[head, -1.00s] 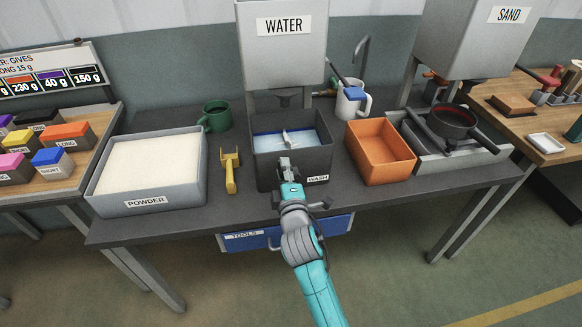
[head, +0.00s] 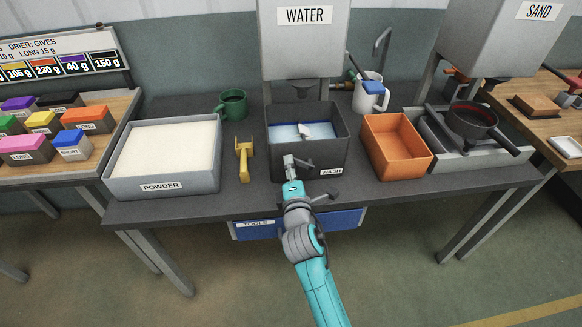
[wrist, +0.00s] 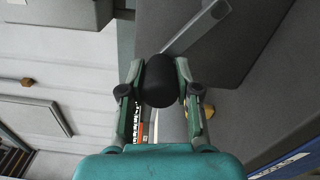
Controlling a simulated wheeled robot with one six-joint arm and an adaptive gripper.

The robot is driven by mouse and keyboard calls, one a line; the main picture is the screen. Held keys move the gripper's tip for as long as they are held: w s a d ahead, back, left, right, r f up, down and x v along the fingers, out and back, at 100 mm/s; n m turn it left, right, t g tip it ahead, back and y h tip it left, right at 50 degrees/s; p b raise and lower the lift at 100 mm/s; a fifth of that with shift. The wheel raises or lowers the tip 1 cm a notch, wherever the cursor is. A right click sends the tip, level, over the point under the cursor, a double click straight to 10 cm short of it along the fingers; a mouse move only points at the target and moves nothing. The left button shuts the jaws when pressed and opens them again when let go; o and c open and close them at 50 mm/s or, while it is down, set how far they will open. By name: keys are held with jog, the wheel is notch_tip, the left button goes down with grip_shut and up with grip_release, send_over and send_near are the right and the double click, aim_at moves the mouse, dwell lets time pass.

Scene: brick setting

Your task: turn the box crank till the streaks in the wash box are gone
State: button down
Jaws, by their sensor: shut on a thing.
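The dark grey wash box (head: 333,155), labelled WASH, stands at the table's front middle under the water tank. Pale and blue bands show in its water (head: 285,134), with a white paddle (head: 303,130) in it. I cannot tell clearly whether the pale bands are streaks. The grey crank (head: 299,162) is on the box's front. My gripper (head: 292,183) is at its handle, mostly hidden by my wrist in the head view. In the wrist view my gripper (wrist: 160,88) is shut around the black crank knob (wrist: 161,75); the crank arm (wrist: 198,28) runs up and right.
A yellow scoop (head: 244,165) and powder tray (head: 115,184) are left of the wash box. An orange bin (head: 398,172) is close on its right. A blue TOOLS drawer (head: 345,219) is below. A green mug (head: 233,104) and white jug (head: 366,98) stand behind.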

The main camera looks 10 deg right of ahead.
jog(key=c, duration=0.8)
grip_release()
jog(key=s, duration=1.2)
